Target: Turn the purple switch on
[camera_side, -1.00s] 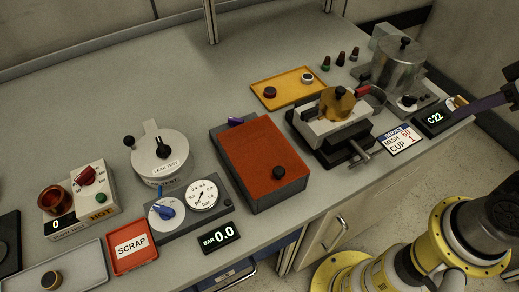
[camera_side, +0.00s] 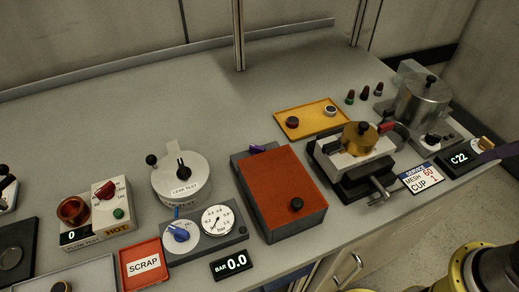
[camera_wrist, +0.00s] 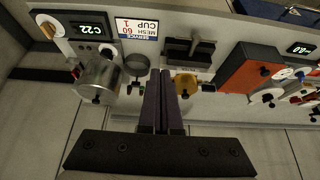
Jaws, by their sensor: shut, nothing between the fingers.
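The purple switch (camera_side: 257,148) is a small lever at the back left edge of a red-topped grey box (camera_side: 282,185) in the side view. Much of its mount is hidden behind the box. In the wrist view the red box (camera_wrist: 248,72) is at the right, and I cannot make out the switch there. My gripper (camera_wrist: 162,72) is shut and empty, with its two dark fingers together. In the side view only the fingers (camera_side: 492,153) show at the right edge, near the C22 display, well apart from the switch.
A clamp with a brass part (camera_side: 359,139) and a metal pot (camera_side: 422,100) stand between my fingers and the red box. A yellow tray (camera_side: 306,119) lies behind the box. A gauge panel (camera_side: 205,233) and round leak tester (camera_side: 182,175) stand left. The back bench is clear.

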